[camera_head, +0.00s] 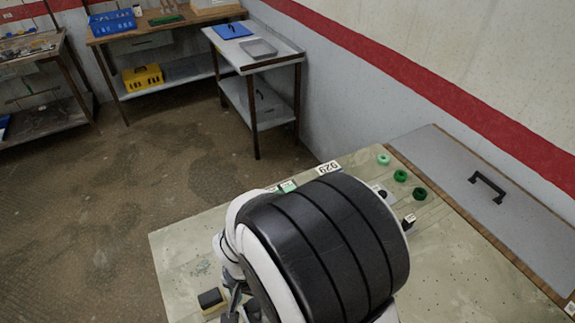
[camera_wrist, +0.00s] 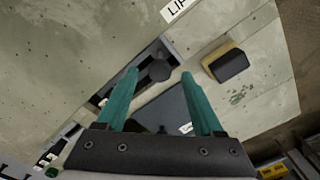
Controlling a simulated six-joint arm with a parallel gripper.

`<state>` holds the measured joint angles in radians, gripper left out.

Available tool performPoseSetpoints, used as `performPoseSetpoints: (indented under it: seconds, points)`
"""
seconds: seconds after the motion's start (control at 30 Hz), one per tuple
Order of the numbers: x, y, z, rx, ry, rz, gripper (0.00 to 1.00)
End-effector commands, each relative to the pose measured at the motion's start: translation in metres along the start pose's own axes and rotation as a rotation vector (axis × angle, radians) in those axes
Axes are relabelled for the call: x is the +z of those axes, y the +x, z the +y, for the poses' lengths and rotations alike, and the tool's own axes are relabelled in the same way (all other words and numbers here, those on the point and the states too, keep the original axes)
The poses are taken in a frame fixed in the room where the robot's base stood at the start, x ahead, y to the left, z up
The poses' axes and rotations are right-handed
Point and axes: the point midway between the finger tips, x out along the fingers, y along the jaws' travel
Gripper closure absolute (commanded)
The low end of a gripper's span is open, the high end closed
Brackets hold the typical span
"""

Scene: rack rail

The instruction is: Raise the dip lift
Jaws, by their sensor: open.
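In the wrist view a dark round knob (camera_wrist: 159,70) stands at a slotted dark plate (camera_wrist: 108,90) on the pale panel. A white label (camera_wrist: 176,8) beginning with "LI" is partly cut off at the top edge, near the plate. My gripper (camera_wrist: 160,74) has two teal fingers, spread apart. The knob appears between the fingertips in the picture; I cannot tell its depth from them, and no contact shows. In the head view my arm hides the knob and most of this area.
A black and yellow block (camera_wrist: 230,65) sits right of the knob; it also shows in the head view (camera_head: 211,299). Several green knobs (camera_head: 400,176) and a label "929" (camera_head: 328,167) are at the panel's far side. A grey cover with a black handle (camera_head: 488,187) lies right.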

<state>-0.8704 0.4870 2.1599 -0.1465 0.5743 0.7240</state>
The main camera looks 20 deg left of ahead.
Motion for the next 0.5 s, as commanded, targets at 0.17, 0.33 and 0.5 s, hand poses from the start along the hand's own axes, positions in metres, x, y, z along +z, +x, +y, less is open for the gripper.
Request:
performPoseSetpoints:
  seconds: [0.17,0.33,0.5]
  points:
    - [0.000,0.015,0.000,0.000,0.000,0.000,0.31]
    - [0.000,0.017,0.000,0.000,0.000,0.000,0.31]
    - [0.000,0.016,0.000,-0.001,0.000,0.001,0.47]
